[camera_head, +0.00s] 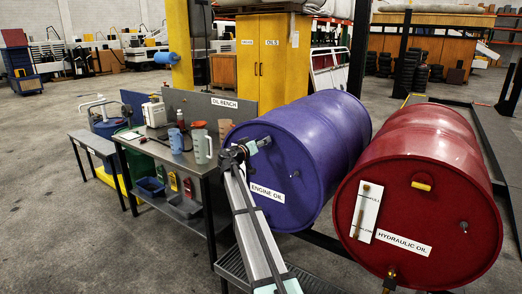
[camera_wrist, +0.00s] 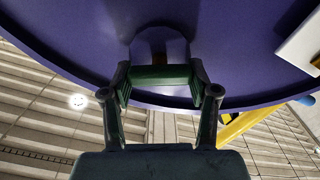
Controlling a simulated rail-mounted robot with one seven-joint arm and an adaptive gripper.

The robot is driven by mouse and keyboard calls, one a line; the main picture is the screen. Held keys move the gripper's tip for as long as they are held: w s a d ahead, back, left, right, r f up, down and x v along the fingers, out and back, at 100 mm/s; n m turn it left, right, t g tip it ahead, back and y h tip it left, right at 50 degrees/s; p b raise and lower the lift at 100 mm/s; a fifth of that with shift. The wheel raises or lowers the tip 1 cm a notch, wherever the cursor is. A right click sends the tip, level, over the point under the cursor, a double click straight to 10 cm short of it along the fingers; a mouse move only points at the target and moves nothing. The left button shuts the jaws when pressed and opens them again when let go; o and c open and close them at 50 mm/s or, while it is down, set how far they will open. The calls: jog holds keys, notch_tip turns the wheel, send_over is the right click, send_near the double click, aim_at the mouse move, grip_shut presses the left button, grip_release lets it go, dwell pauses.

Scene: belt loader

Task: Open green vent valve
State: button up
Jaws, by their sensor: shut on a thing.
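The purple drum (camera_head: 310,125), labelled ENGINE OIL, lies on its side with its round end toward me. My gripper (camera_wrist: 160,85) is at the upper part of that end. In the wrist view, the green vent valve handle (camera_wrist: 160,74) is a short bar lying crosswise between my two fingers, which are shut on it. A purple rounded fitting (camera_wrist: 160,42) shows just beyond the handle, against the purple drum end (camera_wrist: 80,30).
A red drum (camera_head: 425,150), labelled HYDRAULIC OIL, lies close on the right, with a yellow handle (camera_head: 422,186) and a gauge plate (camera_head: 366,212). A bench (camera_head: 150,148) with jugs (camera_head: 202,146) stands close on the left. Open floor (camera_head: 50,230) lies at far left.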

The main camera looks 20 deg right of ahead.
jog(key=n+b, duration=0.2)
jog(key=shift+w+f+n, duration=0.1)
jog(key=shift+f+n, duration=0.05)
jog(key=shift+n, duration=0.25)
jog(key=n+b, duration=0.1)
jog(key=n, duration=0.2)
jog(key=shift+n, duration=0.3)
jog(key=n, duration=0.3)
jog(key=shift+w+a, duration=0.1)
jog(key=shift+f+n, duration=0.1)
jog(key=shift+n, duration=1.7)
jog(key=o, duration=1.2)
jog(key=shift+c, duration=0.2)
jog(key=shift+f, duration=0.1)
